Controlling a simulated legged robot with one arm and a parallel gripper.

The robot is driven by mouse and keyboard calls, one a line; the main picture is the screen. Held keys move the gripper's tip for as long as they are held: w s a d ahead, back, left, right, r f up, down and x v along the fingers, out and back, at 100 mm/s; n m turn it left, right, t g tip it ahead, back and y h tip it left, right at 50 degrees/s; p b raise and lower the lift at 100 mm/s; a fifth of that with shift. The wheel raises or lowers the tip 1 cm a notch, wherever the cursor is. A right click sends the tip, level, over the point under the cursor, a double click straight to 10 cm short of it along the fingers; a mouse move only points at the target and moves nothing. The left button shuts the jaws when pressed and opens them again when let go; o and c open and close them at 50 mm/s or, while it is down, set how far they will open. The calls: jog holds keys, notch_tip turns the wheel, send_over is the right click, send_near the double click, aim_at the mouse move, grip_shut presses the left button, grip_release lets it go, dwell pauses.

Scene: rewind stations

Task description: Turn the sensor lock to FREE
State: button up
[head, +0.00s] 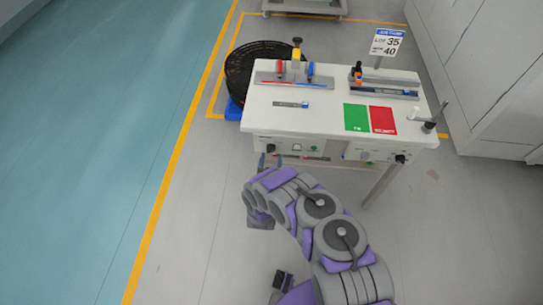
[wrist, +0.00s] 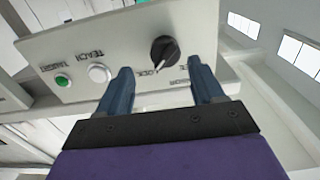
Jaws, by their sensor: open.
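The sensor lock is a round black knob (wrist: 164,54) on a pale control panel (wrist: 85,45), with small lettering around it that looks upside down in the wrist view. A light mark shows on the knob, but I cannot tell for sure which label it points to. My gripper (wrist: 159,66) is open, its two blue fingers to either side of the knob and apart from it in the picture. I cannot tell how far in front of the knob the fingertips are. In the head view my gripper (head: 271,161) is at the left front panel of the table (head: 285,124).
A white button (wrist: 99,73) and a green button (wrist: 62,80) are beside the knob. A second front panel with a black knob (head: 399,158) is at the table's right. A black round basket (head: 240,72) stands behind left. Floor in front is clear.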

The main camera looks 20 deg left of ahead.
aim_at(270, 152)
jog(key=w, duration=0.1)
jog(key=w+a, duration=0.2)
jog(key=shift+f+b, duration=0.25)
jog(key=shift+b, duration=0.1)
jog(key=shift+d+r, duration=0.2)
jog(key=shift+d, duration=0.25)
jog(key=shift+c, duration=0.6)
jog(key=shift+a, duration=0.35)
jog(key=c, duration=0.9)
jog(key=shift+d, duration=0.1)
jog(key=shift+c, duration=0.2)
